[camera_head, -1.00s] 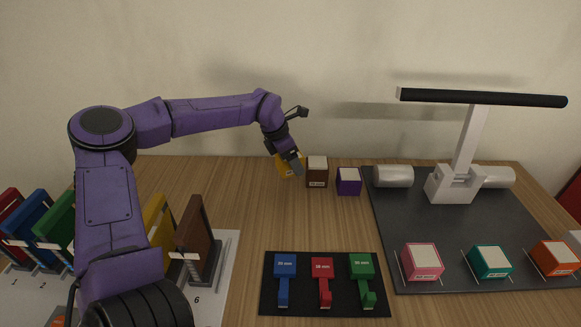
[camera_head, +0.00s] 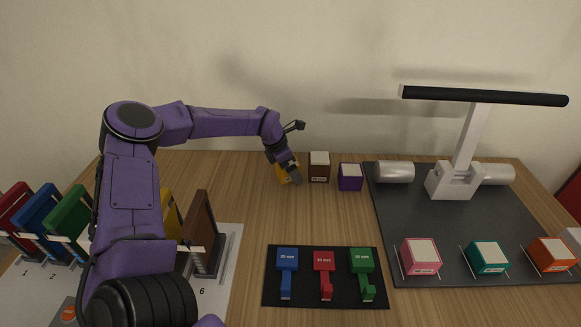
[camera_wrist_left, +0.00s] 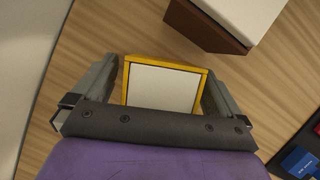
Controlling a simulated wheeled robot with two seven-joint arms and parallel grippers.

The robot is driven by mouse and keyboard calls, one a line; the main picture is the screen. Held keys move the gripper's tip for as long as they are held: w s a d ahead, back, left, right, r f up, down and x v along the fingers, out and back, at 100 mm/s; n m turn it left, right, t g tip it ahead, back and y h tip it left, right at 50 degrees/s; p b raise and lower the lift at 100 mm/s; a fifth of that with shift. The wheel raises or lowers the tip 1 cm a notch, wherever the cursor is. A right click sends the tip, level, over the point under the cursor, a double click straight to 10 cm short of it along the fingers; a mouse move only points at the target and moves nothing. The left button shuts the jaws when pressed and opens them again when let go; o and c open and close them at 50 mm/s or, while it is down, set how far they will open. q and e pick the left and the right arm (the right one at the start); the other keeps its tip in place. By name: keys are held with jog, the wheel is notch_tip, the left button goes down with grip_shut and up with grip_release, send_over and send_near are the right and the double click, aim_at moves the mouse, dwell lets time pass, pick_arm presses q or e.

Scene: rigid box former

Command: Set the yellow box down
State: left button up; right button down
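The yellow box (camera_head: 284,176) is at the back of the table, left of the brown box. In the head view its lower edge is about level with the brown box's, so it looks at or very near the table top. My left gripper (camera_head: 288,172) points down over it and hides part of it. In the left wrist view the yellow box (camera_wrist_left: 163,88) shows its white top between the two fingers of my left gripper (camera_wrist_left: 162,75), close to both of them. Contact under the box is hidden. My right gripper is not in view.
The brown box (camera_head: 319,167) and purple box (camera_head: 350,177) stand just right. A dark mat (camera_head: 450,240) carries a white stand (camera_head: 455,178) and pink, teal and orange boxes. A black tray (camera_head: 325,300) holds three coloured tools. Upright coloured panels stand at the left.

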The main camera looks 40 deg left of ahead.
pick_arm(q)
jog(key=shift+r+p, duration=0.35)
jog(key=shift+r, duration=0.05)
jog(key=v, duration=1.1)
jog(key=shift+s+r+b, duration=0.2)
jog(key=shift+r+b, duration=0.1)
jog(key=shift+b, duration=0.1)
jog(key=shift+a, duration=0.1)
